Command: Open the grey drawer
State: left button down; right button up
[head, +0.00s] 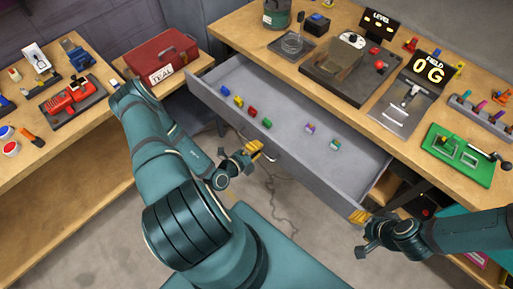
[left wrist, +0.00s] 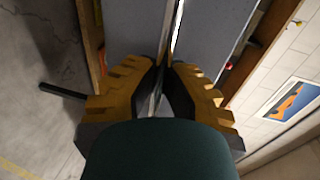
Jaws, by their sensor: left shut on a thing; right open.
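The grey drawer (head: 280,105) stands pulled well out of the wooden workbench. Its tray is exposed, with several small coloured blocks lying inside. My left gripper (head: 256,149) is at the middle of the drawer front, shut on its thin metal handle (head: 269,158). In the left wrist view the yellow fingers of my left gripper (left wrist: 166,68) close around the shiny bar, with the grey drawer front (left wrist: 218,35) beyond. My right gripper (head: 359,226) is open and empty, close to the drawer's near right corner.
The workbench top (head: 240,30) holds a LEVEL device, a FIELD display (head: 428,72) and a green board (head: 462,153). A red toolbox (head: 160,62) and a side bench with tools stand at the left.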

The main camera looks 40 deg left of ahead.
pick_arm(q)
jog(key=c, duration=1)
grip_release()
jog(key=v, duration=1.2)
jog(key=shift+a, duration=0.1)
